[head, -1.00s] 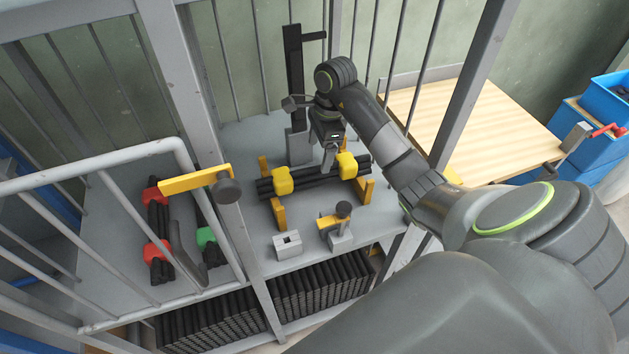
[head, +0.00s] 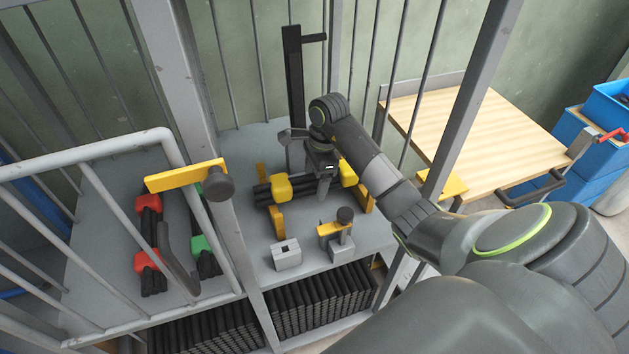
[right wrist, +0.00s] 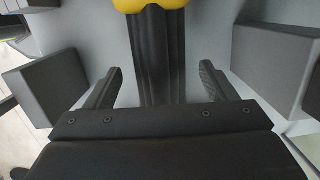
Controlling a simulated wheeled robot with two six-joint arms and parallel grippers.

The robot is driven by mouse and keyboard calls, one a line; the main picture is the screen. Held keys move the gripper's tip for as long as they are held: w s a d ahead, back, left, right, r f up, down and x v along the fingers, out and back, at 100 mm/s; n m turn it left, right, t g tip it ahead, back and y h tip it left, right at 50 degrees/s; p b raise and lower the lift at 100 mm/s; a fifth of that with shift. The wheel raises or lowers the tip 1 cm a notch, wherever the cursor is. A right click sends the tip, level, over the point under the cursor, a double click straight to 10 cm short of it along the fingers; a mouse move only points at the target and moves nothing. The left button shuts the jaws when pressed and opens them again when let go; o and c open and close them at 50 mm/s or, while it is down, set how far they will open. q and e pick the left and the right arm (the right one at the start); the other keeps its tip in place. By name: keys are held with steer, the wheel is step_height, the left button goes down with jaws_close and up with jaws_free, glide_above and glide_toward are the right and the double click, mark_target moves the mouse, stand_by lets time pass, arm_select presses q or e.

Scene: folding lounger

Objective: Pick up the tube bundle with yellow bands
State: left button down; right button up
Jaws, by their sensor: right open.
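The tube bundle with yellow bands (head: 281,186) lies across yellow cradle supports (head: 277,220) on the grey shelf. Its black tubes run left to right, with a yellow band near each end. My right gripper (head: 325,190) comes down over the middle of the bundle and hides that stretch in the head view. In the right wrist view the open fingers (right wrist: 160,85) stand on either side of the black tubes (right wrist: 158,50), with a gap on both sides. One yellow band (right wrist: 148,4) shows at the top edge there. My left gripper is not in view.
A red-banded bundle (head: 149,240) and a green-banded bundle (head: 205,243) lie behind the railing at left. A grey block (head: 286,254) and a yellow-armed clamp (head: 337,238) stand in front of the cradle. A black post (head: 294,90) rises behind. A wooden table (head: 480,130) is at right.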

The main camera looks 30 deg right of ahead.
steer(key=c, duration=1.5)
steer(key=shift+r, duration=0.1)
